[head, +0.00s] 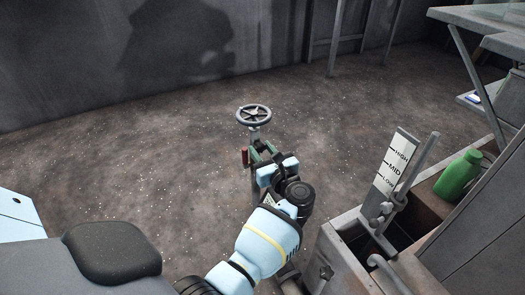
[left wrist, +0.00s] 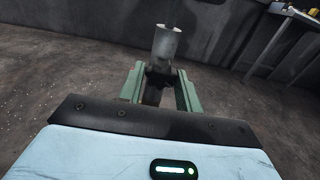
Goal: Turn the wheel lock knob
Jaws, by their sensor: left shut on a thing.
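A grey spoked handwheel (head: 254,115) stands on a short post above the floor in the head view. My left gripper (head: 260,150) is just below the wheel. Its green fingers (left wrist: 160,85) are closed around a small dark part at the post, which I take to be the wheel lock knob (left wrist: 160,75). The fingers and wrist largely hide the knob. A pale grey cylinder (left wrist: 167,42) rises just beyond the fingertips in the left wrist view. A small red piece (head: 245,157) shows beside the gripper. My right gripper is not in view.
To the right stands a metal machine housing with a HIGH, MID, LOW scale plate (head: 395,165) and a lever (head: 424,165). A green bottle (head: 459,175) stands in a tray there. A table frame (head: 480,80) is at the far right. The floor left of the wheel is clear.

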